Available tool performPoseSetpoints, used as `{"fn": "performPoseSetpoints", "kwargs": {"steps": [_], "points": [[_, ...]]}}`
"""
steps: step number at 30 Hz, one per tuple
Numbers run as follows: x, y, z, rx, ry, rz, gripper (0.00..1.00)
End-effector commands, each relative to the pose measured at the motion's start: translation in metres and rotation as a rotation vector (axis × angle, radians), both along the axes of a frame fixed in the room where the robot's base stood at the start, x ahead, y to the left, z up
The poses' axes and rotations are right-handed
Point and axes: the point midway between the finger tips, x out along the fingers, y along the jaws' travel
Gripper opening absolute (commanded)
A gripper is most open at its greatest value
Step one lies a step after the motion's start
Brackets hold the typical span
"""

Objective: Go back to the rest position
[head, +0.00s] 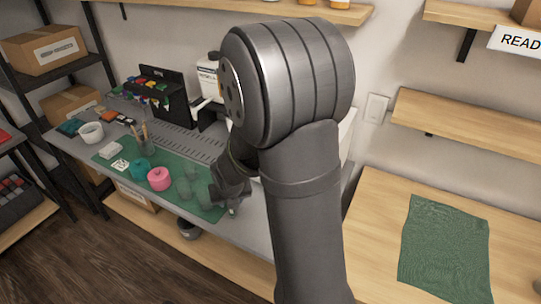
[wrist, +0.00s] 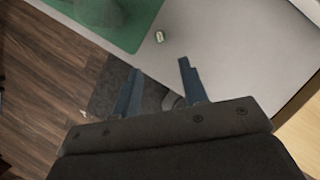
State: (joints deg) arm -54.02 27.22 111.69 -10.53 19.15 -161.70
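My gripper (head: 233,207) hangs low over the front right part of the grey workbench (head: 262,222), by the right edge of the green mat (head: 110,165). My own large grey arm hides much of the middle of the head view. In the wrist view my gripper (wrist: 160,66) has its two fingers apart, with nothing between them. A small pale piece (wrist: 159,36) lies on the bench just beyond the fingertips. The bench's front edge and the wooden floor show below and to the left of the fingers.
On the mat are a pink roll (head: 159,178), a teal roll (head: 140,170) and a pen holder (head: 144,143). Black bins (head: 155,85) stand behind. A wooden table with a green cloth (head: 445,245) is at right, below wall shelves (head: 480,125).

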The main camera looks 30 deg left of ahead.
Motion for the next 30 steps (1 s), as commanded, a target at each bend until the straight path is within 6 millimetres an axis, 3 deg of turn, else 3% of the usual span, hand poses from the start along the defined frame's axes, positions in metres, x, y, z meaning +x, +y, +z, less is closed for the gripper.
{"fn": "performPoseSetpoints", "kwargs": {"steps": [24, 30], "points": [[0.027, 0.027, -0.093, -0.002, 0.001, 0.0, 0.4], [0.031, 0.031, -0.108, -0.001, 0.0, 0.001, 0.4]]}}
